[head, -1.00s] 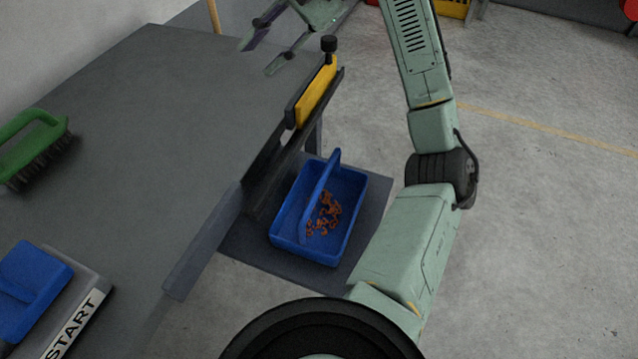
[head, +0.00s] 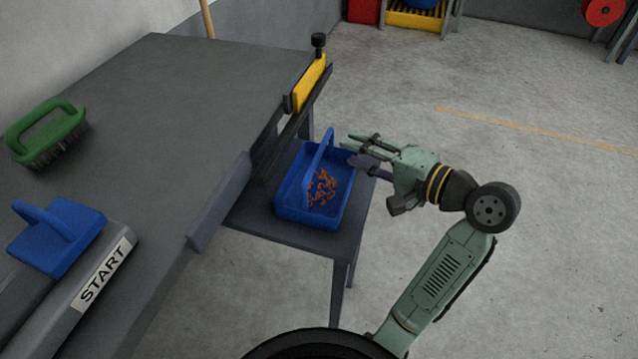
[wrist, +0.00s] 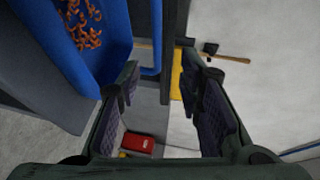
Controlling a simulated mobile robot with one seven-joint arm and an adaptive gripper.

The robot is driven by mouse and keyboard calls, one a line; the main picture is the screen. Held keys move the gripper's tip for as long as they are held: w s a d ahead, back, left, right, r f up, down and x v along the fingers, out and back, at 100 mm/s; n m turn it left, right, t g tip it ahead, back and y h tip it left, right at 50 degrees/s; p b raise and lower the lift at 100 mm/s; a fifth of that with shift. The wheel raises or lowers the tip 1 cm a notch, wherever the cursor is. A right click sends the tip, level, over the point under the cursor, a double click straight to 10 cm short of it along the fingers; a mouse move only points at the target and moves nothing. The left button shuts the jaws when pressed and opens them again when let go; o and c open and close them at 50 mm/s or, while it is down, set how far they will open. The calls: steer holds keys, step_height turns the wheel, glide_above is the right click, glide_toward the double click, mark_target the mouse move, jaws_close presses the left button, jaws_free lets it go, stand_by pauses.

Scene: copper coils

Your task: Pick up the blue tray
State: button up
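The blue tray (head: 290,207) stands upright on a small grey side table, with a raised blue handle across its middle and copper coils (head: 322,188) inside. It also shows at the upper left in the wrist view (wrist: 62,80). My gripper (head: 350,150) is at the tray's right side in the head view, its fingers pointing left toward the handle. In the wrist view the two fingers (wrist: 165,85) are wide apart with nothing between them. The handle's blue bar (wrist: 149,72) shows beyond the left finger. Whether a finger touches the tray I cannot tell.
The large grey workbench (head: 170,120) lies left of the tray, with a yellow-faced guide (head: 311,85) on its edge. A green brush (head: 48,130), a blue-handled block (head: 60,240) and a START strip (head: 103,272) are on it. Open floor lies to the right.

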mark_target(324, 142)
steer(key=x, duration=0.3)
steer(key=shift+a, duration=0.1)
steer(key=shift+s+f+p+x, duration=0.15)
steer(key=shift+p+x, duration=0.15)
steer(key=shift+x, duration=1)
steer(key=shift+s+f+p+x, duration=0.1)
steer(key=shift+p+x, duration=0.15)
steer(key=shift+x, duration=1)
steer(key=shift+a, duration=0.15)
steer(key=shift+c, duration=0.6)
jaws_close()
